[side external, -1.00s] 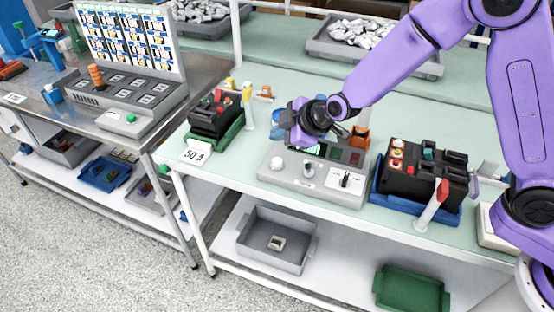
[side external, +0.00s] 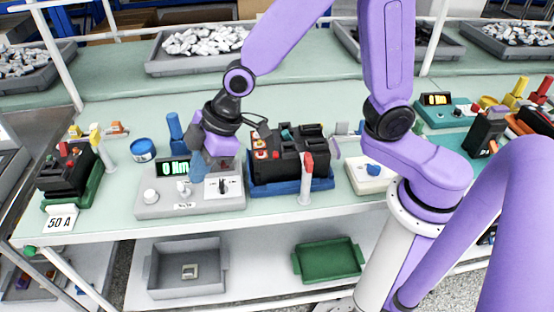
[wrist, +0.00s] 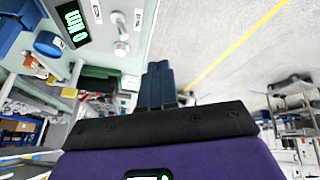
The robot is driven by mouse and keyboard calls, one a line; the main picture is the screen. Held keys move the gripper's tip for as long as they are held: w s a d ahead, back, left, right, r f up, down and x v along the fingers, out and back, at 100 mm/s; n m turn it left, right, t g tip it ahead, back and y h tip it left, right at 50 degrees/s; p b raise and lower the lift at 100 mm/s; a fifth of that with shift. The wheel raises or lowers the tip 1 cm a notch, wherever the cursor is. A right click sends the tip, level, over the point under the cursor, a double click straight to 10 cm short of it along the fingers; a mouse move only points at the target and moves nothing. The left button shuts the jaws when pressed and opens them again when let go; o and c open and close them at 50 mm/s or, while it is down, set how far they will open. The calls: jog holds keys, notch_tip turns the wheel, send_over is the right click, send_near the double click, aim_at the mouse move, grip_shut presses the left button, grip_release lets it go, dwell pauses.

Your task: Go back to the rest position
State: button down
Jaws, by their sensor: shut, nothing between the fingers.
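My gripper (side external: 202,176) is shut and empty. In the side view it hangs in front of the grey test unit (side external: 165,209), over its right half. I cannot tell whether the fingertips touch the unit. In the wrist view the closed blue-grey fingers (wrist: 160,70) point up the picture, with nothing between them. The display also shows in the wrist view (wrist: 73,24).
A black breaker in a blue tray (side external: 290,187) stands right of the unit. Another in a green tray (side external: 88,190) stands left, behind a 50 A card (side external: 61,222). A blue upright post (side external: 175,131) and a round blue container (side external: 143,149) stand behind the unit. Bench between is clear.

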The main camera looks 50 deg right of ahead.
jog(key=s+d+r+g+h, duration=0.1)
jog(key=s+d+h, duration=0.1)
jog(key=s+d, duration=0.7)
jog(key=s+d+r+m+g+h, duration=0.1)
jog(key=s+d+r+g+h, duration=0.1)
jog(key=s+d, duration=0.8)
jog(key=s, duration=0.2)
jog(key=shift+s+d, duration=0.3)
jog(key=shift+s, duration=0.05)
